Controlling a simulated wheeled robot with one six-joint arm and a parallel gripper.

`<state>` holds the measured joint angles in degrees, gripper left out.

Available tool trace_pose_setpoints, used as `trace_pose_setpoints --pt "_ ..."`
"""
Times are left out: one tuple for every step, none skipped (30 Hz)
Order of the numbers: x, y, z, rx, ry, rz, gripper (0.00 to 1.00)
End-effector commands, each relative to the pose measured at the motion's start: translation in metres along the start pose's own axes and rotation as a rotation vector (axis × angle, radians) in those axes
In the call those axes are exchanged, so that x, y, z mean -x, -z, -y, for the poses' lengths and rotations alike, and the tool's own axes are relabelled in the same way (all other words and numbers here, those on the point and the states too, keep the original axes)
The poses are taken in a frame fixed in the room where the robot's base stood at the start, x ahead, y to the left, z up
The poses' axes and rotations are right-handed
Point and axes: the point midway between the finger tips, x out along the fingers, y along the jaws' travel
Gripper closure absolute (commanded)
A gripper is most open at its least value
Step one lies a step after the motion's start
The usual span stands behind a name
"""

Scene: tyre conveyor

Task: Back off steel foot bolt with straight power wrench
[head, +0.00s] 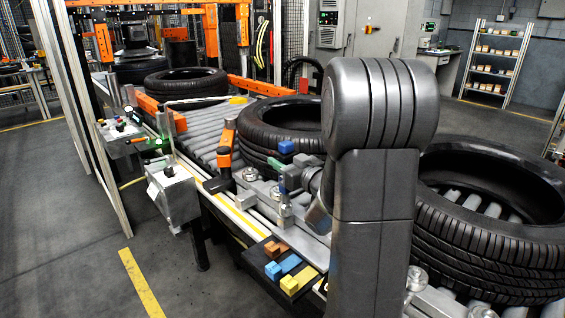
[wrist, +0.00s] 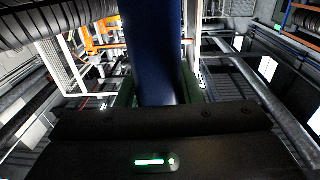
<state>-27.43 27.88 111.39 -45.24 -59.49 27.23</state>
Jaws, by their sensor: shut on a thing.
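My gripper (head: 287,177) has green fingers and is shut on an upright blue tool, the straight power wrench (head: 287,147). In the wrist view the blue body of the wrench (wrist: 155,45) stands between the green fingers of my gripper (wrist: 160,92). A narrow grey lower part (head: 285,212) shows below the fingers, over the steel conveyor edge. I cannot tell whether its tip touches a bolt. Round steel foot bolts show along the edge, one left of the wrench (head: 250,174) and one at the lower right (head: 417,278). My arm hides part of the edge.
A tyre (head: 285,122) lies behind my gripper and a large tyre (head: 490,240) lies to the right. An orange and black tool (head: 226,148) stands on the edge to the left. A dark tray (head: 262,253) holds coloured blocks in front. A grey control box (head: 175,195) stands farther left.

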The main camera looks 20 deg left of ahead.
Motion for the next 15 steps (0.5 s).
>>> trace_pose_setpoints --pt "0.001 -0.012 0.001 -0.010 -0.002 0.024 0.95" --pt "0.001 -0.011 0.001 -0.010 -0.002 0.024 0.95" --pt "0.001 -0.011 0.001 -0.010 -0.002 0.024 0.95" --pt "0.001 -0.010 0.001 -0.010 -0.002 0.024 0.95" --pt "0.001 -0.009 0.001 -0.010 -0.002 0.024 0.95" --pt "0.001 -0.007 0.001 -0.010 -0.002 0.024 0.95" --pt "0.001 -0.006 0.001 -0.010 -0.003 0.024 0.95" --pt "0.001 -0.004 0.001 -0.010 -0.003 0.024 0.95" --pt "0.001 -0.002 0.001 -0.010 -0.003 0.024 0.95" --pt "0.001 0.001 0.001 -0.009 -0.003 0.023 0.95" --pt "0.001 0.003 0.000 -0.009 -0.003 0.023 0.95" --pt "0.001 0.006 0.000 -0.008 -0.003 0.021 0.95" --pt "0.001 0.008 0.000 -0.008 -0.003 0.020 0.95" --pt "0.001 0.010 0.000 -0.007 -0.003 0.018 0.95" --pt "0.001 0.013 0.000 -0.007 -0.003 0.017 0.95"
